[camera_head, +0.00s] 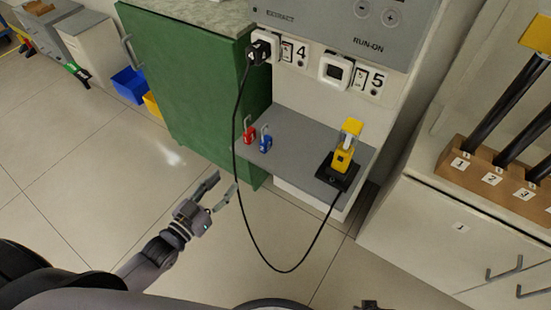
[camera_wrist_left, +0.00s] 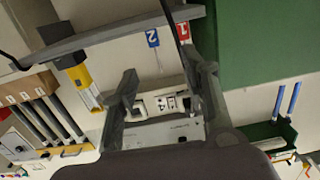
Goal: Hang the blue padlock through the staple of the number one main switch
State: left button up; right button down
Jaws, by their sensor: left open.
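The blue padlock (camera_head: 266,144) stands on a grey shelf (camera_head: 305,143), shackle up, right of a red padlock (camera_head: 250,134). In the left wrist view the blue padlock (camera_wrist_left: 152,38) shows a 2 and the red padlock (camera_wrist_left: 183,32) a 1. My left gripper (camera_head: 226,181) is open and empty, left of and in front of the shelf, apart from both padlocks. Its fingers frame the socket panel in the wrist view. A dark part at the bottom edge of the head view may be my right gripper (camera_head: 368,305). I cannot make out a number one main switch or its staple.
A yellow device (camera_head: 344,150) stands on a black base at the shelf's right; its black cable (camera_head: 258,247) loops below the shelf to a plug. Sockets 4 and 5 are above the shelf. A green cabinet (camera_head: 190,85) stands left, a numbered rod rack (camera_head: 485,175) right.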

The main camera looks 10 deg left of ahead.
pick_arm(q)
jog(key=b, duration=0.2)
send_near(261, 144)
jog(key=shift+t+h, duration=0.3)
jog(key=x, duration=0.4)
jog(key=shift+w, duration=0.45)
jog(key=shift+f+b+x, duration=0.15)
jog(key=shift+b+x, duration=0.1)
jog(key=shift+x, duration=1.25)
jog(key=shift+f+b+x, duration=0.2)
jog(key=shift+x, duration=1.35)
jog(key=shift+d, duration=0.15)
pick_arm(e)
jog(key=w+r, duration=0.3)
jog(key=r, duration=0.6)
jog(key=shift+w+t, duration=0.15)
jog(key=shift+t, duration=0.25)
pick_arm(q)
jog(key=shift+s, duration=0.1)
jog(key=shift+c, duration=0.6)
grip_shut()
